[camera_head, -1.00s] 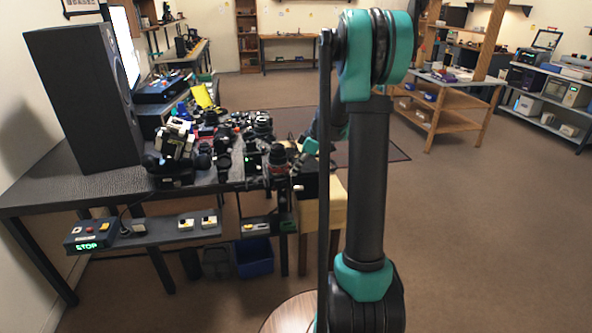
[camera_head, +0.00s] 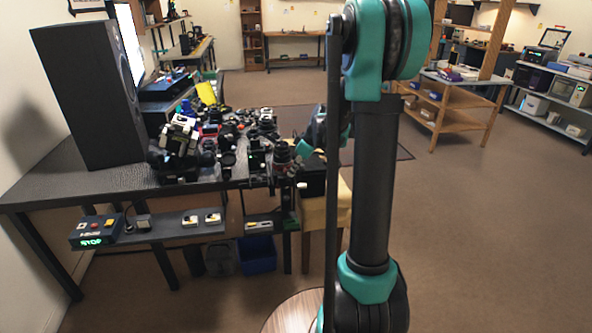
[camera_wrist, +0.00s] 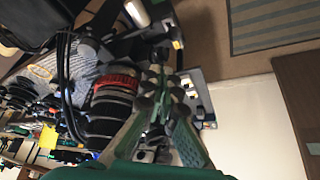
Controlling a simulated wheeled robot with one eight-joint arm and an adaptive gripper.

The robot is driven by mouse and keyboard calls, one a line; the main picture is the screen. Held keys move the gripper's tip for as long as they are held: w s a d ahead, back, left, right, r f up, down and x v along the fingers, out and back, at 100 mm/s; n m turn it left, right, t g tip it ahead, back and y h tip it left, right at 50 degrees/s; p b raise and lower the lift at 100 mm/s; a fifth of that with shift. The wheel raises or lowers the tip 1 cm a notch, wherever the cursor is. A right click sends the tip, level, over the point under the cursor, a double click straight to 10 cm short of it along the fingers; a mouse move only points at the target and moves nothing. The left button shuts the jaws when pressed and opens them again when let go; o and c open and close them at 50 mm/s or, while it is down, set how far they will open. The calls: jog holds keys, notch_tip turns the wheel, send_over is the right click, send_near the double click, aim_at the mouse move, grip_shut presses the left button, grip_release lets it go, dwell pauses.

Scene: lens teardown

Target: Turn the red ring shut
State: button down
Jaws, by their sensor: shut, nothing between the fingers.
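The lens with the red ring (camera_wrist: 117,82) shows in the wrist view, left of my gripper. Its dark barrel (camera_wrist: 110,112) lies below the ring in that picture. In the head view the lens (camera_head: 282,158) stands near the right end of the cluttered bench, small and partly crowded by other gear. My gripper (camera_wrist: 158,82) is shut and empty, its green and dark fingers close beside the lens on its right. I cannot tell whether a finger touches it. In the head view the fingertips are hard to make out behind my arm.
The dark bench (camera_head: 60,183) is crowded with camera parts. A tall black speaker (camera_head: 92,95) stands at its left. A control box with a lit green display (camera_head: 92,240) sits on the lower shelf. A blue bin (camera_head: 257,254) is below. Open floor lies to the right.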

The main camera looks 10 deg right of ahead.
jog(key=a, duration=0.1)
jog(key=a+m, duration=0.1)
jog(key=m, duration=0.1)
jog(key=shift+s+a+t+h, duration=0.25)
jog(key=shift+a+t+h, duration=0.15)
jog(key=shift+w+d, duration=0.55)
dwell(0.5)
jog(key=v, duration=1.2)
